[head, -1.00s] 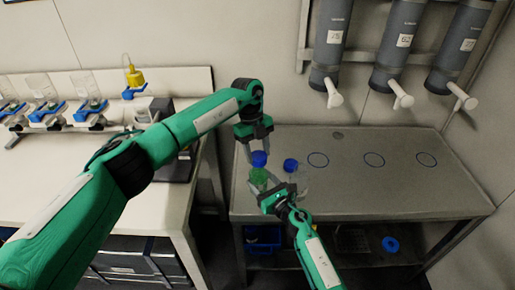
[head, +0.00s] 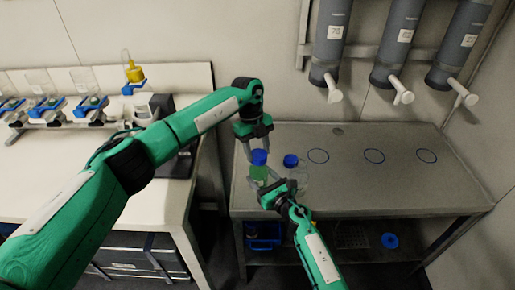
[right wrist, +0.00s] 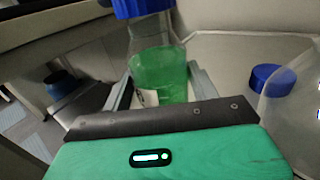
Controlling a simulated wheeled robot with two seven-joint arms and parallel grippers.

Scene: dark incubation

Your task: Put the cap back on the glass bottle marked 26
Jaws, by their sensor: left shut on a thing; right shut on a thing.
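The glass bottle (head: 259,175) with green liquid stands upright at the left front of the grey bench. It fills the middle of the right wrist view (right wrist: 160,72). Its marking is not readable. My right gripper (head: 270,186) is shut around the bottle's body, with a finger on each side. A blue cap (head: 260,157) is at the bottle's top, and its lower part shows in the right wrist view (right wrist: 142,7). My left gripper (head: 256,150) is shut on this cap from above. I cannot tell whether the cap is seated or just above the neck.
A second, clear bottle (head: 302,180) with a blue cap (head: 290,161) stands close on the right. The grey bench (head: 400,190) is free farther right, with several blue rings marked on it. Grey dispensers with white taps (head: 403,93) hang above.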

